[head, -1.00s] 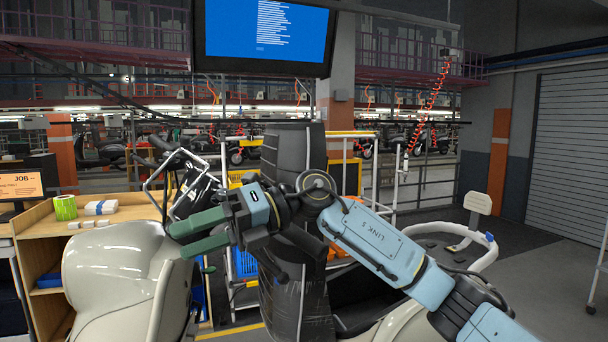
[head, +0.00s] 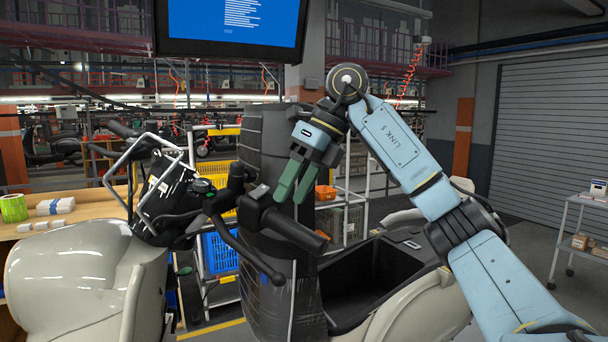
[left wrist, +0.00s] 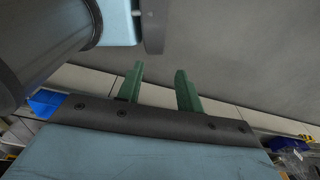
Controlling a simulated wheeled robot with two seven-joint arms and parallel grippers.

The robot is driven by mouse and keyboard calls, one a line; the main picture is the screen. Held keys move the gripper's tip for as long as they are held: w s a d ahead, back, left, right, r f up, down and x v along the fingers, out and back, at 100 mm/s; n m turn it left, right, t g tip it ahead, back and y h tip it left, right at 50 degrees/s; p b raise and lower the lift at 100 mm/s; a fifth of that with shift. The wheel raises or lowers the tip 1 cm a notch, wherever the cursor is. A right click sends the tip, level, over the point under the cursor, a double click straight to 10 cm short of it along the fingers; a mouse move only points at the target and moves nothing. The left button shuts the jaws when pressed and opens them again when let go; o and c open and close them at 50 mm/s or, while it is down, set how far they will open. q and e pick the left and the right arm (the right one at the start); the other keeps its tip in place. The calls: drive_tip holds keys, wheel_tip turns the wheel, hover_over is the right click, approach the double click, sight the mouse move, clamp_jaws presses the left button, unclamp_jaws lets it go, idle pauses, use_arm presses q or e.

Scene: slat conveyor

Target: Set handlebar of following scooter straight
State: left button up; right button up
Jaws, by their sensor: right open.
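A black handlebar (head: 262,217) stands in the middle of the head view, before a tall black film-wrapped panel (head: 262,135). It slants from a grip at the upper left to a thick grip at the lower right, with a lever below. My right gripper (head: 291,194) hangs just above and behind the lower-right grip, fingers pointing down, open and empty; I cannot tell if it touches. A beige scooter (head: 75,270) at left has its own handlebar (head: 122,130) and a white tube frame. My left gripper (left wrist: 160,88) shows only in the left wrist view, open with nothing between its fingers.
An open dark compartment (head: 375,275) in a beige body lies right of the handlebar. A wooden bench (head: 90,205) with a green roll is at left. A rack with blue and yellow crates (head: 220,250) stands behind. A small cart (head: 575,230) is far right.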

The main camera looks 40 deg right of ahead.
sight(268, 224)
drive_tip(key=x, duration=0.8)
drive_tip(key=shift+w+a, duration=0.1)
use_arm(q)
drive_tip(key=shift+w, duration=0.65)
